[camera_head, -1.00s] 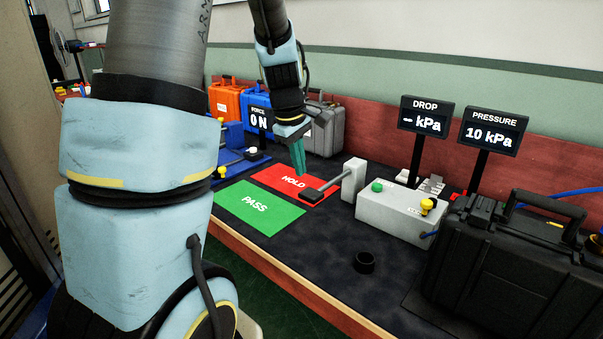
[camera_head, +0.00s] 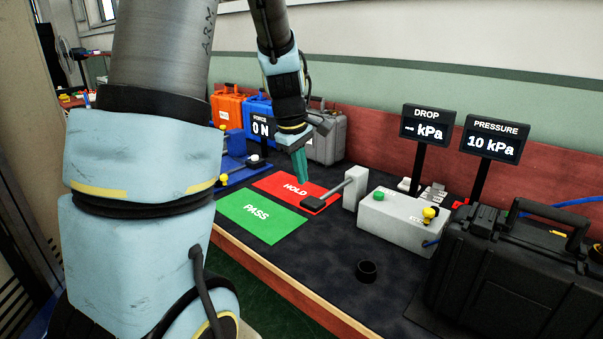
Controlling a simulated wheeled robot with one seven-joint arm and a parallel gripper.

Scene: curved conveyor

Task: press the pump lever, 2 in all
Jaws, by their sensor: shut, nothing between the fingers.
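The pump lever (camera_head: 329,192) is a dark bar with a flat black pad at its left end, joined to an upright light grey block (camera_head: 356,187). It slopes down to the left, and its pad is low over the edge of the red HOLD mat. My gripper (camera_head: 303,181), with teal fingers, points down just behind and above the pad. It is shut and empty. It looks apart from the lever, though the exact gap is hard to judge. The PRESSURE display (camera_head: 491,141) reads 10 kPa. The DROP display (camera_head: 427,126) shows a dash and kPa.
A grey box (camera_head: 403,218) with a green button and a yellow knob stands right of the lever. A black case (camera_head: 510,265) fills the right. The red HOLD mat (camera_head: 285,184) and green PASS mat (camera_head: 262,215) lie left. A black ring (camera_head: 366,270) sits near the front edge.

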